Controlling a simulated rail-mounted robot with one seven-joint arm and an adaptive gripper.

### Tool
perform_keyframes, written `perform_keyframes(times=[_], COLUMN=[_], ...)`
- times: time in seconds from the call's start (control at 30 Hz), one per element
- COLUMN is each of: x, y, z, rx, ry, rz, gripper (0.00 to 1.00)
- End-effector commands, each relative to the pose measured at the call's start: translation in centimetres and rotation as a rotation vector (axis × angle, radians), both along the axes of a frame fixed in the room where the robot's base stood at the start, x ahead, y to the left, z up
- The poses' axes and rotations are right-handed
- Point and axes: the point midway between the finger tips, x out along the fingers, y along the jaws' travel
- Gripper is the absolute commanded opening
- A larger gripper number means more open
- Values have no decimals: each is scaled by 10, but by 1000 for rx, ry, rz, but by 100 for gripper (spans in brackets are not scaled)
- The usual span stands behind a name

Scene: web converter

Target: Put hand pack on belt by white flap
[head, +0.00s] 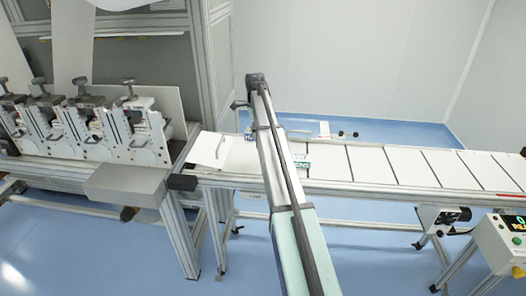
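A white flap (210,149) stands tilted at the left end of the white belt (370,164). A small white and green printed item (301,161), perhaps the hand pack, shows at the right edge of my arm, over the belt. A small white and blue printed patch (250,132) shows at the arm's left edge. I cannot tell whether both belong to one pack, or whether it rests on the belt or is held. My arm crosses the belt and hides what lies between them. My gripper's fingers cannot be made out.
A machine with several clamp-like units (90,125) stands at the left, beside a grey box (125,184). Dark lines divide the belt. A control box (502,240) is at the lower right. The belt right of the printed item is clear.

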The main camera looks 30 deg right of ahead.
Motion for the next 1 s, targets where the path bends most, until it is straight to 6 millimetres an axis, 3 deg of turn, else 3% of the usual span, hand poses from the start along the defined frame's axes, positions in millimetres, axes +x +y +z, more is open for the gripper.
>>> perform_keyframes(times=[0.3,1.0], x=[-1,0], y=[0,0], z=[-66,-126], rx=[0,-1], ry=[2,-1], rz=[1,1], gripper=[20,20])
